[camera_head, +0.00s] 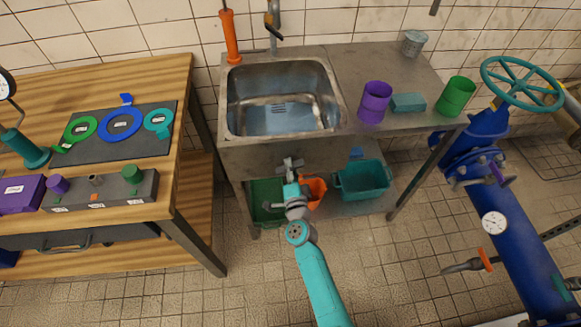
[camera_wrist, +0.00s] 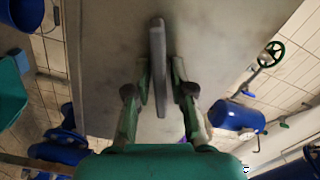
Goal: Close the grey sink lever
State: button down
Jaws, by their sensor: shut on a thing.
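The grey sink lever (camera_wrist: 158,50) is a flat grey bar that stands between my fingers in the wrist view, running lengthwise away from the camera. In the head view the lever (camera_head: 290,162) shows small at the front panel of the metal sink (camera_head: 240,155), below the basin. My gripper (camera_head: 291,178) is at the sink front, shut on the lever. In the wrist view its green and grey fingers (camera_wrist: 161,80) lie one on each side of the bar. My gripper partly hides the lever in the head view.
Under the sink are a teal crate (camera_head: 363,182), an orange bucket (camera_head: 314,191) and a green crate (camera_head: 265,197). A wooden workbench (camera_head: 185,110) stands left. A blue pipe (camera_head: 505,225) with a teal handwheel (camera_head: 522,82) stands right. Purple (camera_head: 374,104) and green (camera_head: 455,97) cups sit on the counter.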

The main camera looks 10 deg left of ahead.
jog(key=shift+f+m, duration=0.1)
jog(key=shift+m, duration=1.9)
jog(key=c, duration=1.2)
grip_release()
jog(key=v, duration=1.2)
jog(key=shift+s+d, duration=0.1)
